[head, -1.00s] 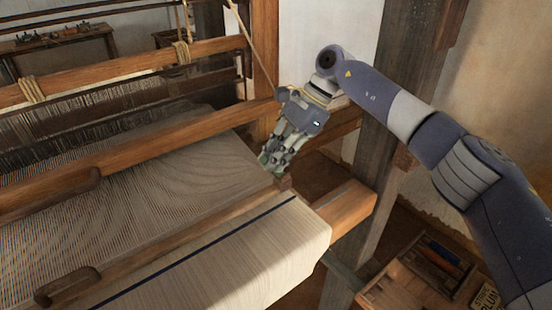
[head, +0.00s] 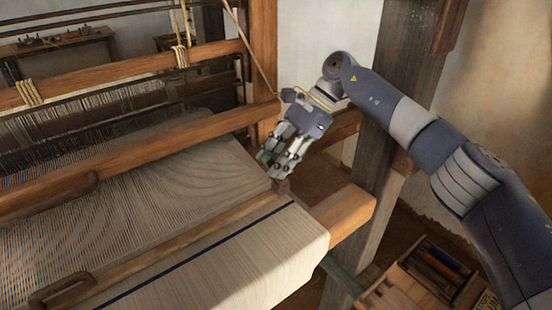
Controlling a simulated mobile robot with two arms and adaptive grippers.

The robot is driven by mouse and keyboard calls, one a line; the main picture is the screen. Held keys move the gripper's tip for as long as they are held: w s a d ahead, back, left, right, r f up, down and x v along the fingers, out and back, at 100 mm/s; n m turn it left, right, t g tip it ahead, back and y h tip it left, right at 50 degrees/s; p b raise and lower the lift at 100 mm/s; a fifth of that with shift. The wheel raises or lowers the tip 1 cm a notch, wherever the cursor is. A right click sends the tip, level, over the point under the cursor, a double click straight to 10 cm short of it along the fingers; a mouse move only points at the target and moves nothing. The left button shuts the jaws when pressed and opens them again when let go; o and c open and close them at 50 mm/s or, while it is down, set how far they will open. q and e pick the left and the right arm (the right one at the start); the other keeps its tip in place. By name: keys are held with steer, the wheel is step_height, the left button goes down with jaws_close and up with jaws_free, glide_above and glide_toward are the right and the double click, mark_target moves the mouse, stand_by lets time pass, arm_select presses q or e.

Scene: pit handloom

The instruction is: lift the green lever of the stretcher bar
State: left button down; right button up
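The stretcher bar (head: 185,241) is a thin wooden strip lying slantwise across the woven cloth (head: 215,268). My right gripper (head: 279,163) points down just above and behind that block, at the cloth's right edge. A little green shows by its fingertips, but I cannot tell whether this is the lever or part of the gripper. The lever is not clearly seen. The fingers overlap in this view, so I cannot tell whether they are open or shut, or touching anything. My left gripper is not in view.
A wooden beam (head: 140,152) crosses the loom behind the bar. A short beam end (head: 345,212) juts out to the right of the cloth. A dark post (head: 370,170) stands behind my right arm. An open wooden box (head: 405,290) sits at the lower right.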

steer(key=shift+r, duration=0.3)
step_height(320, 180, up, 9)
steer(key=shift+r, duration=0.2)
steer(key=shift+f, duration=0.1)
stand_by(0.3)
